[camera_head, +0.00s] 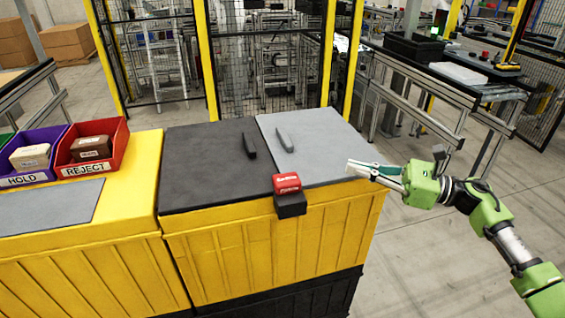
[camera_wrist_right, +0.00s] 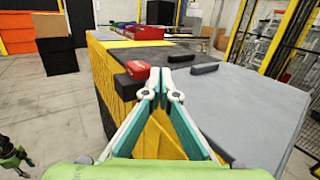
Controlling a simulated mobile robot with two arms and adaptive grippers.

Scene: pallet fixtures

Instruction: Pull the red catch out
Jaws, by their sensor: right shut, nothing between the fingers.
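The red catch (camera_head: 287,183) sits on a black block (camera_head: 291,204) at the front edge of the yellow box, where the black lid and the grey lid meet. It also shows in the right wrist view (camera_wrist_right: 138,69), just left of the fingertips and farther off. My right gripper (camera_head: 350,168) is shut and empty, above the right side of the grey lid, apart from the catch. In the right wrist view its fingertips (camera_wrist_right: 166,76) meet in the middle of the picture.
The black lid (camera_head: 205,165) and grey lid (camera_head: 320,140) each carry a raised handle. A purple HOLD bin (camera_head: 40,178) and a red REJECT bin (camera_head: 118,150) stand at the left on a yellow surface. Open floor lies right of the box; yellow-post fencing stands behind.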

